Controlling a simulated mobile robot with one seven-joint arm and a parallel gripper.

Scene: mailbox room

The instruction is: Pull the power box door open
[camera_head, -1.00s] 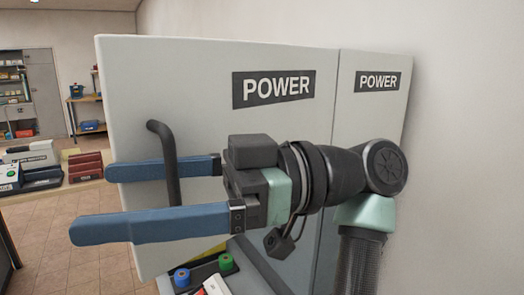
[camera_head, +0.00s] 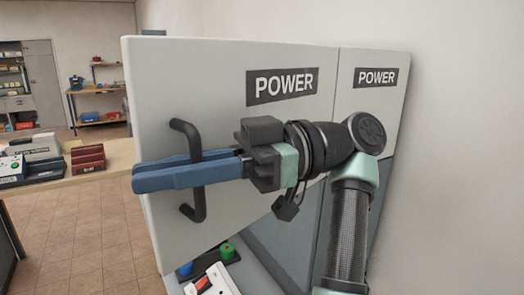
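The power box shows as two pale grey panels with dark POWER labels. The larger left panel, the door (camera_head: 225,110), fills the middle of the view, and a narrower panel (camera_head: 372,115) adjoins it at a vertical seam. A dark bar handle (camera_head: 187,134) stands upright near the door's left side. My gripper (camera_head: 140,182) reaches in from the right with its two long blue fingers closed together across the handle. The bar shows above and below the fingers and appears gripped between them; the front finger hides its middle. No gap shows at the seam.
A wooden table (camera_head: 120,150) at the left holds a red block (camera_head: 88,158) and other devices. Below the door are a green knob (camera_head: 227,251), a blue knob (camera_head: 186,268) and a red switch (camera_head: 203,283). A plain wall (camera_head: 460,150) rises at the right. Tiled floor (camera_head: 90,240) is clear at lower left.

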